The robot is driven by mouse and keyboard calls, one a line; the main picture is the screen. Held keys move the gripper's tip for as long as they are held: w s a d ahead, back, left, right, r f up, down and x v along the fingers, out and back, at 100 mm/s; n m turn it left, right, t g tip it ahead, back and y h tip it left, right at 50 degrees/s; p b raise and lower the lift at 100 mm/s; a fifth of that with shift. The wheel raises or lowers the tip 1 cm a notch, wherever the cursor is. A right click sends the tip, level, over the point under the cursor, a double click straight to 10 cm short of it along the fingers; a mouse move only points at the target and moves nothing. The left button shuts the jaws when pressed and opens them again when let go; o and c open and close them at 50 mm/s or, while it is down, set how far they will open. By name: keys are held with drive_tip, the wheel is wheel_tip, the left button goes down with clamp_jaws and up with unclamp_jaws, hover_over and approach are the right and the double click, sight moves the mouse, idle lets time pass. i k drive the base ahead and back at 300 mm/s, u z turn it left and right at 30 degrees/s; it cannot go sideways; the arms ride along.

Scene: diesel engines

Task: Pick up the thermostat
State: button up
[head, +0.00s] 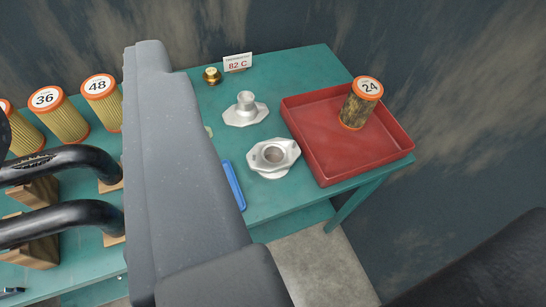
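The thermostat appears to be the small brass-coloured round piece (211,76) on the teal table (292,67). It sits near the table's back edge, just left of a small white card (237,62) reading "82 C". Nothing touches it that I can see. A long grey part, apparently my own arm, crosses the view to the left of it and covers part of the table. My gripper's fingers do not show, so I cannot tell how it stands relative to the brass piece.
Two silver flanged parts, one with an upright neck (245,109) and one with a round opening (273,156), stand mid-table. A red tray (318,148) holds a dirty filter marked 24 (357,105). A blue strip (233,186) lies in front. Filters (60,115) and black hoses (70,160) are left.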

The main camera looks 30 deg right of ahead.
sight(212, 75)
drive_tip(key=z, duration=2.15)
drive_tip(key=i, duration=0.6)
drive_tip(key=u, duration=2.25)
drive_tip(key=i, duration=0.9)
drive_tip(key=z, duration=0.05)
